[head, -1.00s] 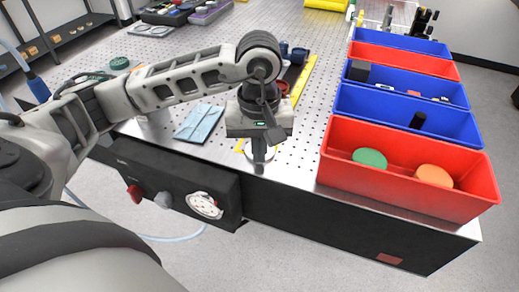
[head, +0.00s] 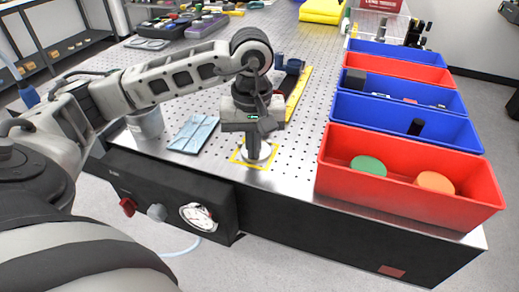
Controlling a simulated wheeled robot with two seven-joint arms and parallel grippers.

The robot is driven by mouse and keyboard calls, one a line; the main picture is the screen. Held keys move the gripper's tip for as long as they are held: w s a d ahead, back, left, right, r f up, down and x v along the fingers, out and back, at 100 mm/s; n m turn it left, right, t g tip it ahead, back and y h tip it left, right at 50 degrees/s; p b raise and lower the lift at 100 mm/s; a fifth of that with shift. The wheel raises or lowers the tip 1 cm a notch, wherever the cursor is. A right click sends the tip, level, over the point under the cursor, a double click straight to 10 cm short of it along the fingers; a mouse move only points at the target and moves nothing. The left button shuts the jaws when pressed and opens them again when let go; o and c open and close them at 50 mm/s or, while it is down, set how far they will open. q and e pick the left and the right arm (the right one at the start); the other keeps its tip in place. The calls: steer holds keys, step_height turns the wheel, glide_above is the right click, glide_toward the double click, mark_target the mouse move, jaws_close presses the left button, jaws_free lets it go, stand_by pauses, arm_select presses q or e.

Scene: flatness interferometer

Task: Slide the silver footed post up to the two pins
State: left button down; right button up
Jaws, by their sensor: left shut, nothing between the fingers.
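The silver footed post shows only as a pale round foot (head: 266,153) near the front edge of the perforated bench, inside a yellow square outline (head: 236,161). Its upper part is hidden behind my left gripper. My left gripper (head: 253,157) points down with its fingers shut, in front of the foot in this view. Whether the fingers touch the post, I cannot tell. The two pins cannot be made out. My right gripper is out of view.
A red bin (head: 335,172) with green and orange discs stands to the right, with blue and red bins behind it. A light blue folded cloth (head: 193,133) and a grey cup (head: 147,122) lie left. A yellow bar (head: 298,93) and dark blue parts are behind the gripper.

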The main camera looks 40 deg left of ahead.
arm_select(q)
steer(key=shift+s+d, duration=0.3)
steer(key=shift+d, duration=0.15)
steer(key=shift+s+d+f+b, duration=0.1)
steer(key=shift+s+d+b, duration=0.25)
steer(key=shift+s+d, duration=0.75)
step_height(320, 180, up, 10)
steer(key=p, duration=0.1)
steer(key=shift+a, duration=0.2)
